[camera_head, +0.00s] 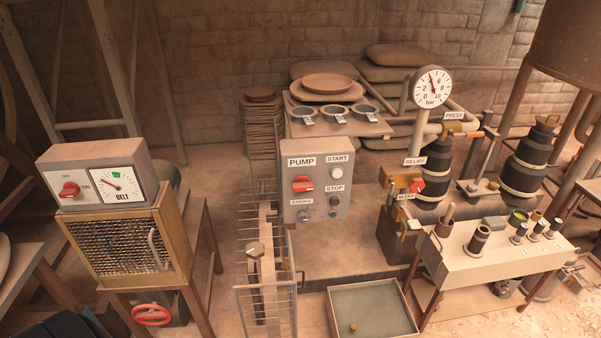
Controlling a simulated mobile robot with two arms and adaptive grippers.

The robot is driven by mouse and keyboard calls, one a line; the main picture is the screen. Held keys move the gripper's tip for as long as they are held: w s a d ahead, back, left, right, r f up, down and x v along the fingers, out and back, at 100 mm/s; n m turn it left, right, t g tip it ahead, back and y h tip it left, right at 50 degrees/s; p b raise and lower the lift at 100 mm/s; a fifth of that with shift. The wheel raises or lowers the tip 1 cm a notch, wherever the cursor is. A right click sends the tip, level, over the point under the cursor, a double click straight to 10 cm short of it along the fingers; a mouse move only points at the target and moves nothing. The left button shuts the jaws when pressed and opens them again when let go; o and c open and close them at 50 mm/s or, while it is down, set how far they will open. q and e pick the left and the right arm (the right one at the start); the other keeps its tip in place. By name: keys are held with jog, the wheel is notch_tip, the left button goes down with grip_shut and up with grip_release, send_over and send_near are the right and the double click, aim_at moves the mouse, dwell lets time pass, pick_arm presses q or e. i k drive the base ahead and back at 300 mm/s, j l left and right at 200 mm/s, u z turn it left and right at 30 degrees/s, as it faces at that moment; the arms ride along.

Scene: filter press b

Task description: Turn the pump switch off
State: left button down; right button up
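The pump switch (302,184) is a red rotary knob under the PUMP label on a grey control box (318,212) in the middle of the view. Its handle lies about level; any position marks around it are too small to read. To its right on the same box are a pale START button (336,172) and a dark STOP button (334,200). A small grey knob (303,216) sits below, by the STROKE label. Neither gripper is in view, and nothing covers the switch.
A second red knob (69,189) is on the BELT box at left. A wire guard (266,286) stands in front of the pump box. A red RELIEF knob (417,185) and a bench (490,262) with cylinders are at right. A tray (385,322) lies below.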

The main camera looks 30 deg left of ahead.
aim_at(302, 183)
jog(key=u, duration=0.95)
